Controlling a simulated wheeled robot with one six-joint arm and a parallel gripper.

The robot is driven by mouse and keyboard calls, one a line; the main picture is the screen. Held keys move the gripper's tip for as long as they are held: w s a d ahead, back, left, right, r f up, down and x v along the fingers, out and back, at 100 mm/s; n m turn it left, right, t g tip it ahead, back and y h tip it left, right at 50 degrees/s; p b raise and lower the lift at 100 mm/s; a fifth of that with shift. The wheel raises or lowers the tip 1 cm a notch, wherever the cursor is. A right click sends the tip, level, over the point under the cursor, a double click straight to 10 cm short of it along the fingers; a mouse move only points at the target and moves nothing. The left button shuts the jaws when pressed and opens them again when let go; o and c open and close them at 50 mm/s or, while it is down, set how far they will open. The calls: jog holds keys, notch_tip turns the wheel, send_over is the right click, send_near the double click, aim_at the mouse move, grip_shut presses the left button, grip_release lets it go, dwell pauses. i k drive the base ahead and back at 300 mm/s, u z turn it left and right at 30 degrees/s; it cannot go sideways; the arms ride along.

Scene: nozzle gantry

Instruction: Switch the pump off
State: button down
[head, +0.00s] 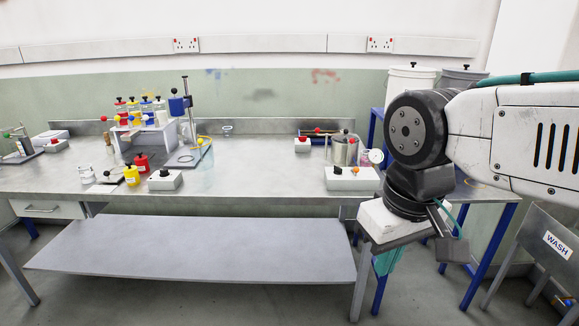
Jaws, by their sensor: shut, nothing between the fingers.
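No part is labelled as the pump, and I cannot tell which control is its switch. Other white control boxes are one with a black knob (165,181), a small one with a red top (302,145) and one at the far left (55,146). My gripper (446,243) hangs shut and empty at the right, in front of the bench's right end, apart from these boxes. Its fingertips are hard to make out.
A nozzle stand (186,115) with a blue head stands on the steel bench (260,180), beside a rack of coloured bottles (140,112). Yellow (131,176) and red (142,163) containers stand before it. A WASH bin (550,245) is at the right. The bench's front middle is clear.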

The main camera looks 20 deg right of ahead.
aim_at(338, 170)
jog(key=z, duration=0.1)
jog(key=i, duration=1.05)
jog(key=z, duration=0.65)
